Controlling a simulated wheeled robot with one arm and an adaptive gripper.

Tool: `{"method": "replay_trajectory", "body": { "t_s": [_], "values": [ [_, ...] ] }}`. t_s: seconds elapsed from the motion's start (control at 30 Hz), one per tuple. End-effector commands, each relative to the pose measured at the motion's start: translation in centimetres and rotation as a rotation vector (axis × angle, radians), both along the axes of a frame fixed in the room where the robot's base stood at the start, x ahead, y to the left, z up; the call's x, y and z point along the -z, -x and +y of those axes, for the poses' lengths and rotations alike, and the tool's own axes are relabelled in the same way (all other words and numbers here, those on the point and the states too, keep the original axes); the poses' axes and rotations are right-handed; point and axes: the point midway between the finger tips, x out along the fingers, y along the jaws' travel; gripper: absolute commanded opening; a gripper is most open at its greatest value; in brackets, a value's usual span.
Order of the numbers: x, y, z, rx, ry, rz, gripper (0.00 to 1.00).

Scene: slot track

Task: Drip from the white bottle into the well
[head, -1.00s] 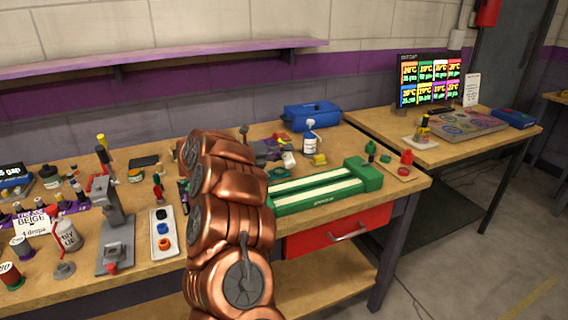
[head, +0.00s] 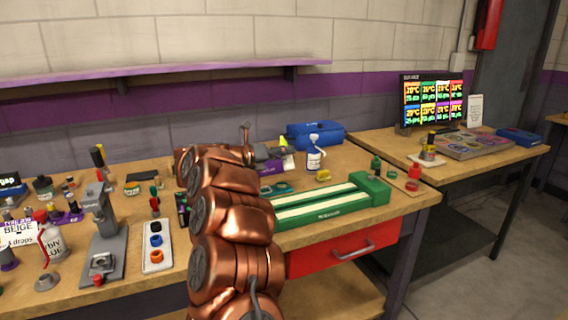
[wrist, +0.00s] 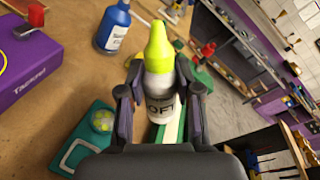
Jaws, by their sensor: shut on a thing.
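In the wrist view my gripper (wrist: 161,92) is shut on a white bottle (wrist: 163,100) with dark lettering and a yellow-green nozzle, pointing away from the camera. In the head view my arm hides most of the gripper; a white shape with a yellow top (head: 286,146) beside it looks like this bottle. A teal block with a round yellow-green spot (wrist: 102,121) lies below left of the bottle in the wrist view, apart from it. I cannot tell whether that spot is the well. Another white bottle (head: 53,242) stands at the far left of the bench.
A blue bottle with a white label (head: 315,158) stands near the held bottle. A purple device (wrist: 25,65) is at left in the wrist view. A green slotted track (head: 325,205) lies at the bench front. Pots on a white tray (head: 153,260) and a grey stand (head: 103,235) are left of my arm.

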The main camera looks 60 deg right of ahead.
Motion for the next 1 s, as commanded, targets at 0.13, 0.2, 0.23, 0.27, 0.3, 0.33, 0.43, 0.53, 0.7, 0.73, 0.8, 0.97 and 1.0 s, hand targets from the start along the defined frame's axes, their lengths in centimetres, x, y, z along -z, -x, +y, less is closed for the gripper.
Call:
{"method": "replay_trajectory", "body": {
  "t_s": [0.13,0.2,0.23,0.27,0.3,0.33,0.43,0.53,0.7,0.73,0.8,0.97,1.0],
  "values": [
    [0.0,-0.1,-0.1,0.000,0.024,-0.037,0.00],
    [-0.1,-0.1,-0.1,0.001,0.033,-0.054,0.00],
    [-0.2,-0.1,-0.1,0.001,0.038,-0.060,0.00],
    [-0.2,-0.1,-0.1,0.001,0.042,-0.066,0.00],
    [-0.3,-0.1,-0.1,0.000,0.049,-0.076,0.00],
    [-0.4,-0.2,-0.1,0.000,0.054,-0.082,0.00],
    [-0.6,-0.3,-0.2,-0.001,0.071,-0.107,0.00],
    [-1.0,-0.4,-0.2,0.001,0.088,-0.134,0.00],
    [-1.4,-0.4,-0.3,0.002,0.116,-0.175,0.00],
    [-1.4,-0.5,-0.3,0.002,0.121,-0.184,0.00],
    [-1.6,-0.6,-0.3,0.001,0.134,-0.203,0.00],
    [-2.2,-0.6,-0.5,0.003,0.165,-0.248,0.00],
    [-2.3,-0.7,-0.5,0.002,0.172,-0.259,0.00]
  ]
}}
